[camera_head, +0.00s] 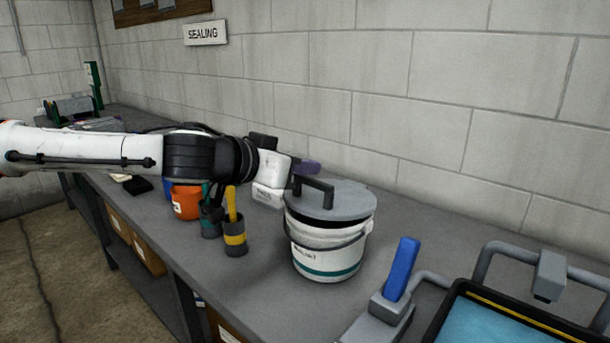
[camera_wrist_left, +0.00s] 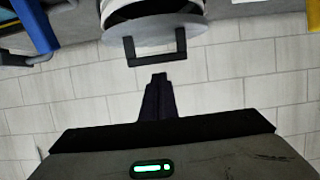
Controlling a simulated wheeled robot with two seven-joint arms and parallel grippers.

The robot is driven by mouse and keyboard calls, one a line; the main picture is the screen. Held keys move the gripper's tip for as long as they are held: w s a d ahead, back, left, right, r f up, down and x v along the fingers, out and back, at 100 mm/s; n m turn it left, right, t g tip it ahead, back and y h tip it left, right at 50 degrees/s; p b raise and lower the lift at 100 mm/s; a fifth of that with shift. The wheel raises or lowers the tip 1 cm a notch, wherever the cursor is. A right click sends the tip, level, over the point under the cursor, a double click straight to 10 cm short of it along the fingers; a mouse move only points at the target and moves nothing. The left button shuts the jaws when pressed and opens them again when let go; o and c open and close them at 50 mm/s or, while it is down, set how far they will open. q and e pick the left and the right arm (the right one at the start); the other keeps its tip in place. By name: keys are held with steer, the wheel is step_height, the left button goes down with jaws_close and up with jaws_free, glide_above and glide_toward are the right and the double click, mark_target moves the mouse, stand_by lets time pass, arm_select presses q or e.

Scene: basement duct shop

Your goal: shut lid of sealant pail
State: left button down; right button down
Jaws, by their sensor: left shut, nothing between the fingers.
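The sealant pail (camera_head: 325,258) is white with a teal band and stands upright on the bench. Its grey lid (camera_head: 350,203) lies over the mouth, with a dark gap beneath its front edge. A black handle (camera_head: 318,187) stands on the lid. My left gripper (camera_head: 312,168) is shut and empty, just beyond the handle towards the wall. In the left wrist view its closed fingertips (camera_wrist_left: 159,77) point at the lid handle (camera_wrist_left: 156,63), with a small gap between; the lid (camera_wrist_left: 155,35) and part of the pail show at the top. My right gripper is not in view.
Dark cups (camera_head: 235,240) with tools and an orange container (camera_head: 186,203) stand left of the pail. A blue-handled device (camera_head: 401,270) and a black-rimmed tray (camera_head: 445,318) are at front right. A block wall runs behind the bench.

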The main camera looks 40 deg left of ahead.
mark_target(311, 186)
arm_select(q)
steer(key=shift+s+d+f, duration=0.1)
steer(key=shift+f, duration=0.4)
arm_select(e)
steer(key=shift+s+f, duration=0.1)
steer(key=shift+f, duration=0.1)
